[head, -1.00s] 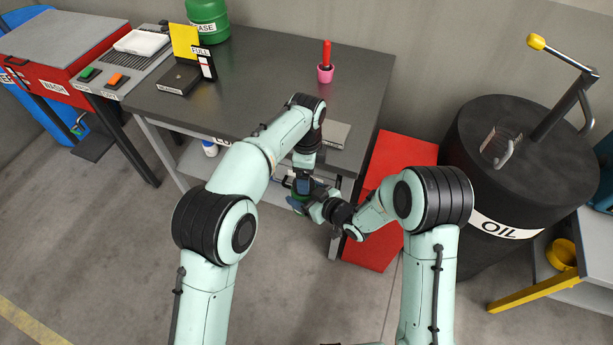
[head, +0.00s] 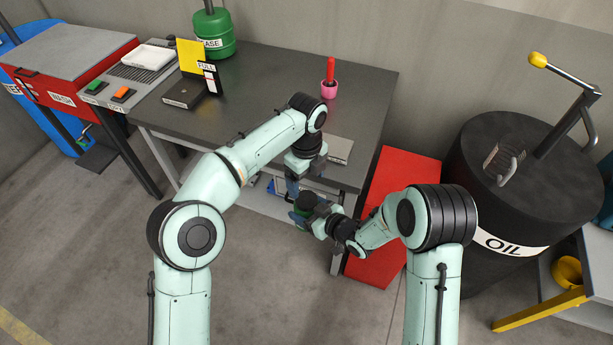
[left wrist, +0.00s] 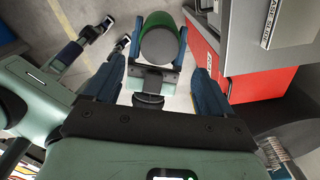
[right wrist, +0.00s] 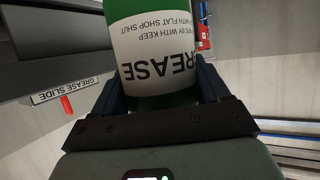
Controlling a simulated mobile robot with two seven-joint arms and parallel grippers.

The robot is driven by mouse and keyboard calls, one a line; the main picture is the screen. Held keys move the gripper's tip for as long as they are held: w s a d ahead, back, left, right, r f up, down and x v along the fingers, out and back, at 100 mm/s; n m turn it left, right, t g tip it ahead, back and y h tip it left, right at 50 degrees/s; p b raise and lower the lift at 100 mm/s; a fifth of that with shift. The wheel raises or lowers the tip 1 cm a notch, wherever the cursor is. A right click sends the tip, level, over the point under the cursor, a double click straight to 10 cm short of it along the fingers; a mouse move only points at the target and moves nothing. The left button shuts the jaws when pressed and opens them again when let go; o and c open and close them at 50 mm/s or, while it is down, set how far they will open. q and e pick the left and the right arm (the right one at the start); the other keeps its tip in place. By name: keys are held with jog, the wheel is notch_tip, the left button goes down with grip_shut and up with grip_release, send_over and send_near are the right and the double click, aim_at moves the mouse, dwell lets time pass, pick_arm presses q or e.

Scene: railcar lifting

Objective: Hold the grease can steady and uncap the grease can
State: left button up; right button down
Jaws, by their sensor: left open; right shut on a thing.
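The grease can (right wrist: 155,50) is green with a white label, upside down in the right wrist view. My right gripper (head: 312,213) is shut around its side and holds it off the floor in front of the bench. My left gripper (head: 293,186) is open and empty, close above the can. In the left wrist view its fingers stand apart from the can, which shows beyond them between the right gripper's fingers.
A red box (head: 375,235) and a black oil drum (head: 520,160) stand right.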

aim_at(306, 199)
pick_arm(q)
notch_tip(306, 199, down, 8)
jog(key=shift+r, duration=0.15)
dwell(0.3)
jog(key=c, duration=1.1)
jog(key=n, duration=0.6)
jog(key=o, duration=1.2)
jog(key=shift+c, duration=0.2)
jog(key=shift+r, duration=0.1)
